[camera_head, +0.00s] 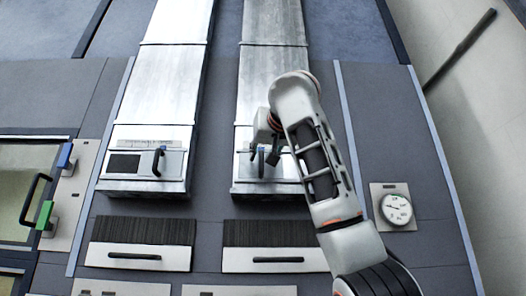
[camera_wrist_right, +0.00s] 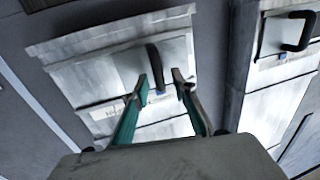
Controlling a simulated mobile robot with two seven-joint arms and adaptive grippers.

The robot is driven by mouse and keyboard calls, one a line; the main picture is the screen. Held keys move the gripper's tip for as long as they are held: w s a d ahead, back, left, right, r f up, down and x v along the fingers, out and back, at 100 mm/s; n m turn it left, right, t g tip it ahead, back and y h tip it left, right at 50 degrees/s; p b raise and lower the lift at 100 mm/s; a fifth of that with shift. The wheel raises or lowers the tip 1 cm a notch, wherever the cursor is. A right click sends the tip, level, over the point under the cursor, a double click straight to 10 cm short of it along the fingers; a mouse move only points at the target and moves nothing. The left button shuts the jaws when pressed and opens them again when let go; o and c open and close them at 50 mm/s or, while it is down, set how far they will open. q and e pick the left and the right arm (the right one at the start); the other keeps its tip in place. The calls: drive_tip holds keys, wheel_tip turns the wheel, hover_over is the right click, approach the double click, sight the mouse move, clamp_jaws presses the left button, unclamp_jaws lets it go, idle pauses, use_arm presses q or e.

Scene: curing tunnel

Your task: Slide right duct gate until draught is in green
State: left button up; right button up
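The right duct (camera_head: 275,58) is a long pale metal duct. Its gate (camera_head: 243,170) is partly hidden behind my right arm. The gate's dark bar handle (camera_head: 261,161) also shows in the right wrist view (camera_wrist_right: 154,66). My right gripper (camera_head: 268,150) is at this handle. In the right wrist view its two green-sided fingers (camera_wrist_right: 161,84) stand apart, with the handle between their tips and gaps visible. A round white draught gauge (camera_head: 396,208) is on a plate at the right; its needle and zones are too small to read. My left gripper is not in view.
The left duct (camera_head: 165,75) has its own gate with a dark handle (camera_head: 158,161) and a dark window. Two drawer-like panels with handles (camera_head: 134,257) (camera_head: 278,260) sit below. A framed door (camera_head: 25,185) with a handle and blue and green blocks is at far left.

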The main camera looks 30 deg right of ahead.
sight(282, 161)
clamp_jaws()
drive_tip(key=s+d+b, duration=0.2)
drive_tip(key=d, duration=0.1)
drive_tip(key=s+d, duration=0.1)
drive_tip(key=d, duration=0.1)
drive_tip(key=shift+f+b, duration=0.1)
drive_tip(key=shift+b, duration=0.3)
drive_tip(key=shift+s+d, duration=0.2)
drive_tip(key=shift+d, duration=0.15)
unclamp_jaws()
drive_tip(key=shift+a, duration=0.1)
